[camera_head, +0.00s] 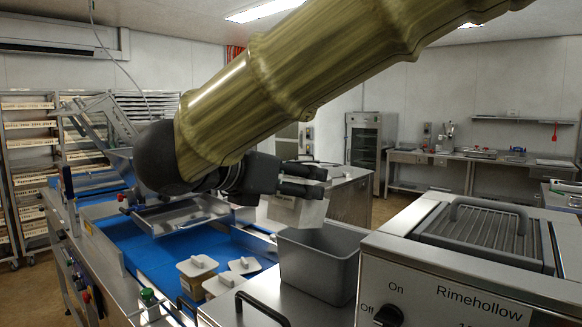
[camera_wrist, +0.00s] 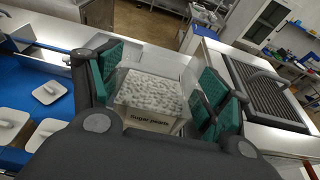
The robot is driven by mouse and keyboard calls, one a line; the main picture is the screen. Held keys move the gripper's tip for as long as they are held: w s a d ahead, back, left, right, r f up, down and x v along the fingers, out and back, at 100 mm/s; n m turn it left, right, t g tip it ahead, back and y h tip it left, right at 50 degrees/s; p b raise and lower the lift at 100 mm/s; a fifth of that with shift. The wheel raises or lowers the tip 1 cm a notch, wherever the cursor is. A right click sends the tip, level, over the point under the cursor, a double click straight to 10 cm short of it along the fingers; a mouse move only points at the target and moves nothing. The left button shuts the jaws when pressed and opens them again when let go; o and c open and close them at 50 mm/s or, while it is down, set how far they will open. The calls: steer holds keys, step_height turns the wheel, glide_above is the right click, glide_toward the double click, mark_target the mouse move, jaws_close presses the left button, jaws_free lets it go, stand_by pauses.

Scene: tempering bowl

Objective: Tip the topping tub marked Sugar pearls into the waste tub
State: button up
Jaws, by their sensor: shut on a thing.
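My gripper (camera_head: 305,181) is shut on the topping tub (camera_head: 296,212), a pale open box, and holds it near the far edge of the grey tub. In the wrist view the tub sits between the green finger pads of my gripper (camera_wrist: 164,95). Its label reads Sugar pearls (camera_wrist: 150,118), and white pearls fill it. It looks roughly upright. The grey open tub (camera_head: 318,285), which seems to be the waste tub, stands on the steel counter; no label on it shows, and its floor is hidden. I cannot tell it apart in the wrist view.
Several lidded pale tubs (camera_head: 196,270) stand on the blue belt (camera_head: 150,248) left of the grey tub. The Rimehollow machine (camera_head: 470,285) with a ribbed lid stands close on the right. A dark handle (camera_head: 262,305) rises from the counter in front.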

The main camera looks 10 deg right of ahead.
steer(key=shift+w+d+r+g+y+p, duration=0.35)
steer(key=shift+g+y+p, duration=0.25)
steer(key=shift+p, duration=1.25)
steer(key=y+p, duration=0.1)
steer(key=p, duration=0.1)
steer(key=w+d+g+y+p, duration=0.1)
steer(key=p, duration=0.2)
steer(key=f+g+y+p, duration=0.1)
steer(key=p, duration=0.1)
steer(key=shift+w+d+f, duration=0.1)
steer(key=shift+w+d, duration=0.1)
steer(key=shift+d, duration=0.2)
steer(key=g+y+p, duration=0.1)
steer(key=p, duration=0.1)
steer(key=w+d+y+p, duration=0.1)
steer(key=p, duration=0.1)
steer(key=shift+d+f+g, duration=0.1)
steer(key=shift+f+g, duration=0.25)
steer(key=shift+g, duration=0.05)
steer(key=w+d+f+g+y+p, duration=0.3)
steer(key=w+d+g+y+p, duration=0.2)
steer(key=y, duration=0.6)
steer(key=shift+w+d+g+p, duration=0.15)
steer(key=shift+d+g+p, duration=0.8)
steer(key=shift+g+p, duration=0.65)
